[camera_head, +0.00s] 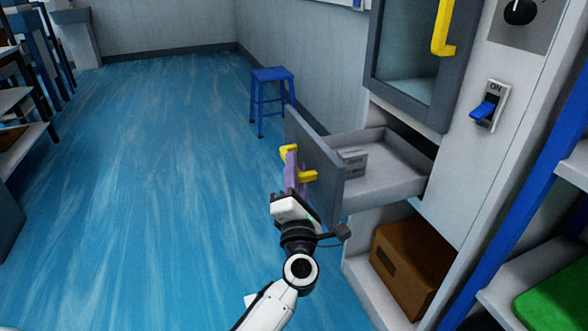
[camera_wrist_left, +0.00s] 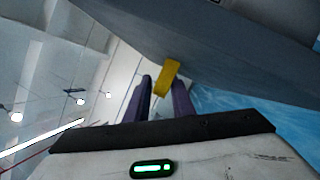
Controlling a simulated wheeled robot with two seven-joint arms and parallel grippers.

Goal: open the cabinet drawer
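The drawer's grey front fills the top of that view. The exact contact is small and partly hidden. My right gripper is in neither view.
A glass cabinet door (camera_head: 408,55) with a yellow handle is above the drawer. A brown box (camera_head: 410,268) sits in the compartment below. A blue stool (camera_head: 271,98) stands beyond the drawer by the wall. The blue floor (camera_head: 150,180) to the left is clear.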

